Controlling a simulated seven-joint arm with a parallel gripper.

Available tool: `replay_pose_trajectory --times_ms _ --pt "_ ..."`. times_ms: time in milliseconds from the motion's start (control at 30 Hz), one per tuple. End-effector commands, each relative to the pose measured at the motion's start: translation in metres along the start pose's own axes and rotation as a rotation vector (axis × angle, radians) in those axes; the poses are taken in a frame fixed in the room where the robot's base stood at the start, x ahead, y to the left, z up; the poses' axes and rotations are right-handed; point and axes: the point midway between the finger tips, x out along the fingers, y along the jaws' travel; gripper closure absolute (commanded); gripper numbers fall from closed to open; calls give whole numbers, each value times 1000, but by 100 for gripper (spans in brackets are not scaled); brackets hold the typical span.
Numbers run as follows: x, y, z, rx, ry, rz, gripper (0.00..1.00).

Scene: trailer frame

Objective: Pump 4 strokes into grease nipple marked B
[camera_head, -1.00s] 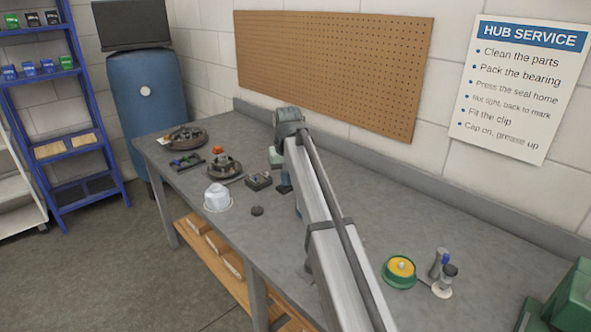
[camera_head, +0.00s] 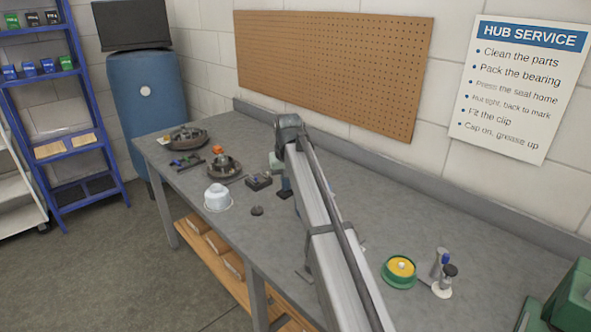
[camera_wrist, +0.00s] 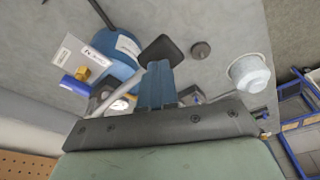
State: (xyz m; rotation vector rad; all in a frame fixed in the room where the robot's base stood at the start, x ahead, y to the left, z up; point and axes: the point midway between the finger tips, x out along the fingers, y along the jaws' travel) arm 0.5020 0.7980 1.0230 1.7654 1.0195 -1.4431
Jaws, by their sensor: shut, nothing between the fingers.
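In the wrist view my gripper (camera_wrist: 157,88) has its blue fingers together and empty. Their tips are close to a dark flat pad (camera_wrist: 163,48); I cannot tell whether they touch. To the left is a blue labelled body (camera_wrist: 113,56), with a dark rod (camera_wrist: 101,14) beyond it. A white tag (camera_wrist: 68,58) with unreadable writing, a brass fitting (camera_wrist: 82,73) and a round white dial (camera_wrist: 120,104) are nearby. No letter B can be read, and the gripper hides part of this group. In the head view my gripper (camera_head: 285,187) is low over the bench, partly hidden by my arm.
On the bench (camera_head: 240,235) are two hub assemblies (camera_head: 223,167) (camera_head: 187,138), a dark block (camera_head: 258,181), a white tub (camera_head: 217,197) and a dark puck (camera_head: 257,211). The bench front is mostly clear.

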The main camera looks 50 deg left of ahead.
Motion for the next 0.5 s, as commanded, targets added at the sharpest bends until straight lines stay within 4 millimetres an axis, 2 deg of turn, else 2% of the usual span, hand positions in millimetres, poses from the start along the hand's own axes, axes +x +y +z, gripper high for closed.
replay_pose_trajectory --times_ms 167,500 --pt "-5 1 -2 0 1 0 100" --pt "-28 4 -8 0 1 1 100"
